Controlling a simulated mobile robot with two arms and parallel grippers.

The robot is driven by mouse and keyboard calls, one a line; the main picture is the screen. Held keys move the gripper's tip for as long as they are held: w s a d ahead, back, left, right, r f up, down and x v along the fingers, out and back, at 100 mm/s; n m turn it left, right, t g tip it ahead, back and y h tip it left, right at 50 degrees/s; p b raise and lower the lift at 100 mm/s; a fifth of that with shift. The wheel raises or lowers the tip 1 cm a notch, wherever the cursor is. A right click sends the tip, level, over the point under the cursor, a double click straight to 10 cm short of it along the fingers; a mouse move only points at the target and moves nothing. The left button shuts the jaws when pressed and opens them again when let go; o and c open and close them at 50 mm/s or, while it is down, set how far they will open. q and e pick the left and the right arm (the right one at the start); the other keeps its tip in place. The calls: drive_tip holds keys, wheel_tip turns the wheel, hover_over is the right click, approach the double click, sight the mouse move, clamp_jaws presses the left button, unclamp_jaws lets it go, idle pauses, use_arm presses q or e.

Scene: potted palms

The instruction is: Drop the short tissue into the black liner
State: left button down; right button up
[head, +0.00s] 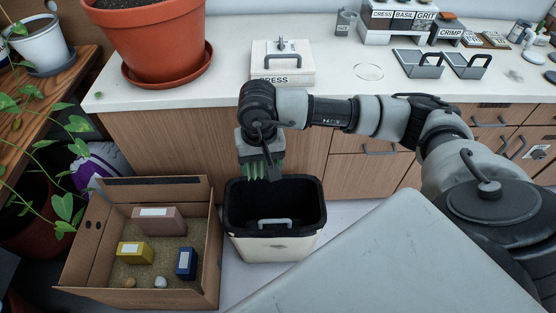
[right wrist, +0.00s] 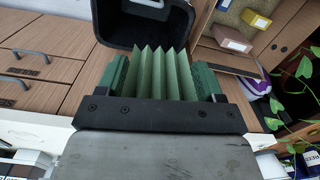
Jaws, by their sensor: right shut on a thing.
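My right gripper (head: 261,170) points down at the back left rim of a white bin (head: 275,248). It is shut on a green pleated piece, which I take to be the short tissue (right wrist: 160,72); in the right wrist view it fills the gap between the fingers. In the head view only its lower edge and the fingers show as a green patch. The black liner (head: 292,197) covers the bin's inside and rim, and its visible inside looks empty. It also shows in the right wrist view (right wrist: 145,22), beyond the fingertips. My left gripper is out of view.
A cardboard box (head: 208,262) with several small blocks stands left of the bin. Wooden drawers (head: 365,160) and a white counter (head: 225,90) stand behind. A terracotta pot (head: 160,45) and a white lidded box (head: 283,68) are on the counter.

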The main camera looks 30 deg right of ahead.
use_arm(q)
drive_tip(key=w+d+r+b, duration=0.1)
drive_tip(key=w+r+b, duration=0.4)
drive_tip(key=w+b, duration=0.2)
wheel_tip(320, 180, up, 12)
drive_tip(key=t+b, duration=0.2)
drive_tip(key=b, duration=0.6)
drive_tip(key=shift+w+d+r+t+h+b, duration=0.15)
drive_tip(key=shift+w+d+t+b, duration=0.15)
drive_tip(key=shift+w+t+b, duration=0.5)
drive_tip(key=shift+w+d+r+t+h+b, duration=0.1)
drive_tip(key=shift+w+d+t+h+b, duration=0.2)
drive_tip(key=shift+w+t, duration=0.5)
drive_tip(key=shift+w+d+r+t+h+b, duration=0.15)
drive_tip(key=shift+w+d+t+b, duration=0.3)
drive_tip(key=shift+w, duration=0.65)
use_arm(e)
drive_tip(key=w+d+f+m, duration=0.3)
drive_tip(key=f, duration=0.6)
drive_tip(key=w+d+f+m, duration=0.2)
drive_tip(key=d+f+m, duration=0.2)
drive_tip(key=f, duration=0.6)
drive_tip(key=w+d+f+m, duration=0.3)
drive_tip(key=f, duration=0.6)
drive_tip(key=shift+w+d+f+m, duration=0.15)
drive_tip(key=shift+w+f+m, duration=0.15)
drive_tip(key=shift+w+f, duration=0.05)
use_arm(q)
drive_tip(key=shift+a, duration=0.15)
